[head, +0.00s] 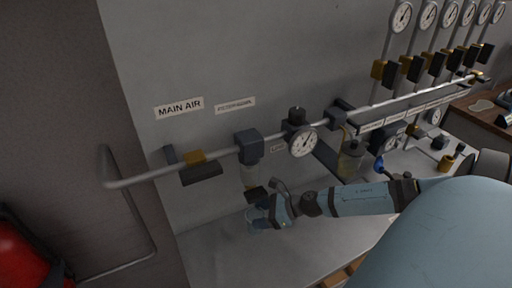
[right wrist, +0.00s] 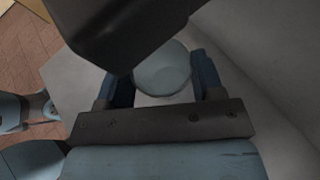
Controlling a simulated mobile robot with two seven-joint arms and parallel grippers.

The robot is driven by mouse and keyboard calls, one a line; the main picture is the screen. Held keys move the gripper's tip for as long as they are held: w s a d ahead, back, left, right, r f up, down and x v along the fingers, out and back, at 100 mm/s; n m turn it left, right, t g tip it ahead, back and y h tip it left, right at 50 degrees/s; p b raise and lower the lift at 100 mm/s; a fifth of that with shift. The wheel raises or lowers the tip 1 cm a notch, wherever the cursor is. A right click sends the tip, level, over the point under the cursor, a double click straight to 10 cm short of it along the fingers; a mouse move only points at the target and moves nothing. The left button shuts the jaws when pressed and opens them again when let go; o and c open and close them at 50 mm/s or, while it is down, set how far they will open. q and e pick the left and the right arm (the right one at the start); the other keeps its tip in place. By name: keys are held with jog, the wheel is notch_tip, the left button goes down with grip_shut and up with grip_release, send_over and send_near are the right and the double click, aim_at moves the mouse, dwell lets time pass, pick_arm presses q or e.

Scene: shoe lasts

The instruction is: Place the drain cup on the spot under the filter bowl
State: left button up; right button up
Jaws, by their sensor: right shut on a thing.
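The filter bowl (head: 250,177) is a pale, cloudy cup hanging under a dark square housing (head: 249,147) on the wall pipe. My right gripper (head: 258,214) is low by the wall, just below the bowl and over the bench. It is shut on the drain cup (head: 256,224), of which only a small bluish part shows. In the right wrist view the drain cup (right wrist: 164,70) is a pale round shape between the two blue fingers (right wrist: 163,84). A dark block partly covers it there. The spot under the bowl is hidden.
The grey bench (head: 215,262) is clear at the front left. A round gauge (head: 302,142) and a second bowl (head: 351,162) hang from the pipe to the right. A yellow-handled valve (head: 200,166) is on the left. A red object (head: 18,258) stands at the lower left.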

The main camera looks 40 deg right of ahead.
aim_at(258, 214)
jog(key=w, duration=0.1)
jog(key=w+d, duration=0.1)
jog(key=w, duration=0.1)
notch_tip(258, 214, down, 3)
jog(key=shift+f+p, duration=0.1)
jog(key=shift+p, duration=0.55)
jog(key=shift+f, duration=0.15)
jog(key=shift+f, duration=0.1)
jog(key=o, duration=0.5)
jog(key=shift+f, duration=0.1)
jog(key=o, duration=0.4)
jog(key=shift+o, duration=0.4)
